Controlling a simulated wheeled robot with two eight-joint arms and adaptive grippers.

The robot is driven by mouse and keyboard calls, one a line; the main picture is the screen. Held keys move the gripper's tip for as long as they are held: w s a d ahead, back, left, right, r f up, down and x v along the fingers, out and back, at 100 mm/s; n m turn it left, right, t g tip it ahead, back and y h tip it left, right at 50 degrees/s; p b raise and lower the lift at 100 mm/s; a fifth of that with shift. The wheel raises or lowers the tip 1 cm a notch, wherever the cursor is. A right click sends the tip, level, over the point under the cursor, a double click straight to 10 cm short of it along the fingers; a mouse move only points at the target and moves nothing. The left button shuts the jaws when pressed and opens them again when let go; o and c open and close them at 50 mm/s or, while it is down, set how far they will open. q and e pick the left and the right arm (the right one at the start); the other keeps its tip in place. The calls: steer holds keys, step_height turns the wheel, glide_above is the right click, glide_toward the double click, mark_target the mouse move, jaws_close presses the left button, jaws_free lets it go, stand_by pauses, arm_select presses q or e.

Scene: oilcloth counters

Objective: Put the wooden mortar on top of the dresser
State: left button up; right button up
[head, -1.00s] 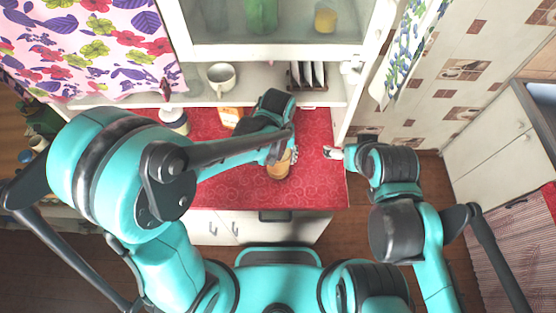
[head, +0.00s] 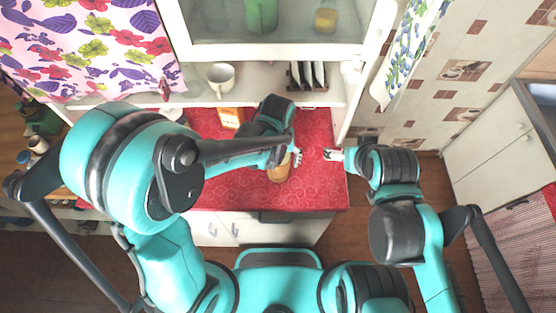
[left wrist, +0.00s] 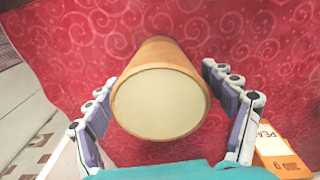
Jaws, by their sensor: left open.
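The wooden mortar (head: 279,173) stands on the red oilcloth top, partly hidden by my left gripper in the head view. In the left wrist view the mortar (left wrist: 160,95) shows its pale round end towards the camera and brown wooden sides. My left gripper (left wrist: 158,82) is open, with one finger on either side of the mortar and small gaps visible. My right gripper (head: 334,155) hangs to the right of the mortar near the counter's right edge, empty; its finger opening is too small to tell.
An orange-and-white packet (head: 230,117) stands behind my left arm; an orange packet (left wrist: 283,155) shows in the left wrist view. A white cup (head: 221,77) and a dark rack (head: 307,76) stand on the shelf. Red cloth right of the mortar is clear.

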arm_select(q)
step_height(320, 180, up, 12)
steer(key=p, duration=0.2)
steer(key=s+a+r+t, duration=0.2)
steer(key=a+r+t, duration=0.1)
steer(key=a, duration=0.6)
steer(key=s+a+r+t, duration=0.2)
steer(key=s+a+t, duration=0.1)
steer(key=a, duration=0.6)
steer(key=shift+r+t, duration=0.4)
steer(key=shift+t, duration=0.2)
arm_select(e)
step_height(320, 180, up, 3)
steer(key=shift+f, duration=0.2)
arm_select(q)
steer(key=shift+d+f, duration=0.1)
steer(key=shift+f, duration=0.05)
arm_select(e)
steer(key=shift+f, duration=0.1)
arm_select(q)
step_height(320, 180, down, 16)
steer(key=b, duration=1.6)
steer(key=shift+s, duration=0.1)
arm_select(e)
step_height(320, 180, down, 16)
